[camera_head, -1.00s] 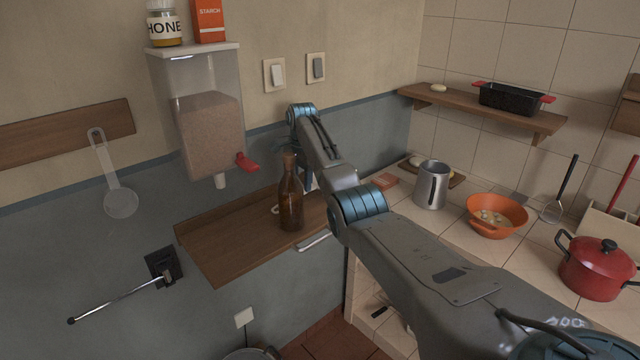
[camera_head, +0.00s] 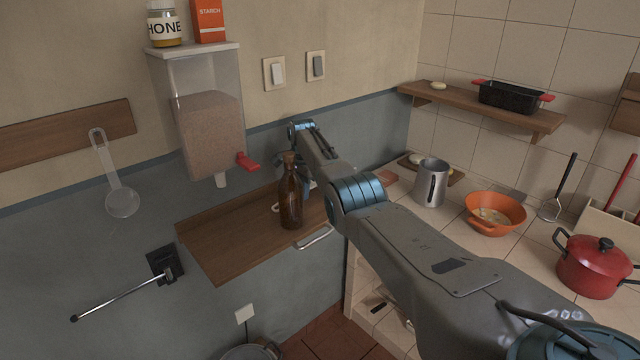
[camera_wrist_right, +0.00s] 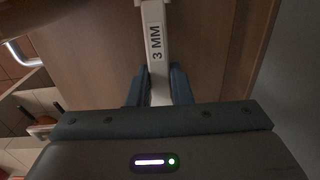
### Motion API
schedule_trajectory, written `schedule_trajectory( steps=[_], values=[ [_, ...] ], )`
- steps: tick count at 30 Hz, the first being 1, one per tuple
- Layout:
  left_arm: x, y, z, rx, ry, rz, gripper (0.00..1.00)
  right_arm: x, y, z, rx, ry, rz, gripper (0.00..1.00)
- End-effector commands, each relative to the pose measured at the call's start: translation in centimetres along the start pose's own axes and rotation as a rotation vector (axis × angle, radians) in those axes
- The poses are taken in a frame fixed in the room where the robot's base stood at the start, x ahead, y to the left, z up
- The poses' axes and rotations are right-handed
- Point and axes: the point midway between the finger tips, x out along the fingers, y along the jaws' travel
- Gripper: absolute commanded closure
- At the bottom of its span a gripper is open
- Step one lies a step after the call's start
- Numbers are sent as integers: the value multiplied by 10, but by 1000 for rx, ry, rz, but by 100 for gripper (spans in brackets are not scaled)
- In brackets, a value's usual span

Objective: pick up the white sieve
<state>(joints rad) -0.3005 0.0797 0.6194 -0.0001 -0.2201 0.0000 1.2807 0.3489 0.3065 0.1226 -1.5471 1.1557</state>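The white sieve (camera_head: 276,208) lies mostly hidden behind the brown bottle (camera_head: 290,195) and my right arm, on the wooden wall shelf (camera_head: 222,243) in the head view. In the right wrist view its white handle (camera_wrist_right: 157,45), marked "3 MM", runs between the two fingers of my right gripper (camera_wrist_right: 159,78). The fingers are close together, one along each side of the handle, and look shut on it. In the head view my right gripper (camera_head: 307,185) is partly hidden behind the bottle and my own wrist. My left gripper is not in view.
The bottle stands upright close beside my right gripper. A clear dispenser (camera_head: 205,130) with a red tap (camera_head: 247,162) hangs above the shelf. A metal jug (camera_head: 431,184), an orange colander (camera_head: 494,214) and a red pot (camera_head: 592,268) stand on the tiled counter to the right.

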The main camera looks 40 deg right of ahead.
Motion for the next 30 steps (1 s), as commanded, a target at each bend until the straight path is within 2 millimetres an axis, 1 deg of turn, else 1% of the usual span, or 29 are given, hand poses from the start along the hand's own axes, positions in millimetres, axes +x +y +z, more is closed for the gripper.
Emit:
schedule_trajectory(
  steps=[6,9,11,14,18,22,26,30],
  values=[
    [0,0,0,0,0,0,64,0,0,0,0,0,-1,100],
    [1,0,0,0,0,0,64,-6,-1,0,0,1,-2,100],
    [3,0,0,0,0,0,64,-14,-2,0,0,1,-4,100],
    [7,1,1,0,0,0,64,-32,-3,0,0,2,-6,100],
    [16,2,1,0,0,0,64,-60,-5,0,0,0,-5,100],
    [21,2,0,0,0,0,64,-83,-6,0,0,0,-4,100],
    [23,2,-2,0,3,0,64,-96,-6,0,0,0,-1,100],
    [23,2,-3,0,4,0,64,-100,-6,0,0,0,0,100]
  ],
)
